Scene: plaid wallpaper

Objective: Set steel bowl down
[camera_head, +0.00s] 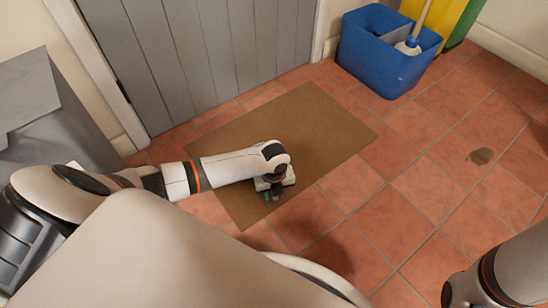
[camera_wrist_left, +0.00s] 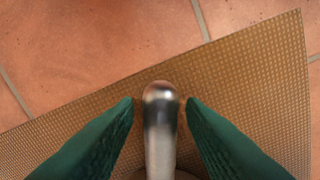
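My left gripper (camera_head: 269,192) reaches down low over a brown mat in the head view. Its two green fingers (camera_wrist_left: 160,103) stand apart in the left wrist view. A shiny, rounded steel piece (camera_wrist_left: 160,130) shows between them, with a narrow gap visible on each side. It looks like part of the steel bowl, but the whole shape is hidden. I cannot tell whether it rests on the mat. The bowl does not show in the head view, where my arm and gripper cover that spot. My right gripper is out of view; only part of my right arm shows at lower right.
The woven mat (camera_head: 312,110) lies on red floor tiles in front of a grey plank door (camera_head: 190,60). A blue bucket (camera_head: 370,58) stands at the upper right near a yellow and green object (camera_head: 455,15). A grey cabinet (camera_head: 55,115) is at left.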

